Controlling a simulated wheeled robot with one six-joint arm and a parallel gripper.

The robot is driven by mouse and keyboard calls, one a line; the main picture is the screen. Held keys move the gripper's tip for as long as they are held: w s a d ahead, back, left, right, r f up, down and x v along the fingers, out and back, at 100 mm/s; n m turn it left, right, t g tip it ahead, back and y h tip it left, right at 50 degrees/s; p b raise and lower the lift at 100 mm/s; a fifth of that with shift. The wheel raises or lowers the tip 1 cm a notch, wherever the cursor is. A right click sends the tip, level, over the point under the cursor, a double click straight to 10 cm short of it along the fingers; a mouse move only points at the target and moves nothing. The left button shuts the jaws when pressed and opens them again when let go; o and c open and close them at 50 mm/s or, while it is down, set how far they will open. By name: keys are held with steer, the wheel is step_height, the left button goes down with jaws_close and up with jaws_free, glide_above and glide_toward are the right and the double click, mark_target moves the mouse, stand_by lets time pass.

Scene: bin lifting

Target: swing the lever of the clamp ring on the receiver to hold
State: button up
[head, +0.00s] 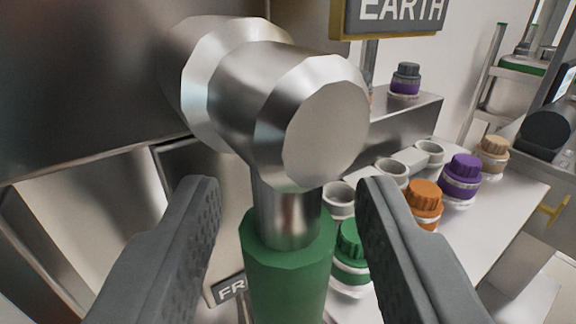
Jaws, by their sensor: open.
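A lever with a green grip (286,275) and a short steel neck (287,215) stands upright in the middle of the view. Its neck joins a large rounded steel hub (325,125) at the top. My gripper (290,185) is open, with one grey finger left of the lever and one right of it. The green grip is between the fingers, with a visible gap on the left side; contact on the right cannot be told. The lower end of the grip runs out of the picture. The clamp ring and the receiver cannot be clearly made out behind the hub.
A large steel body (80,80) fills the upper left. On the right, a pale bench (500,200) carries jars with green (350,240), orange (424,197), purple (463,172) and tan caps, beside empty round holders (391,170). An EARTH sign (395,15) hangs above.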

steer(key=shift+w, duration=0.3)
jaws_close()
steer(key=shift+a, duration=0.1)
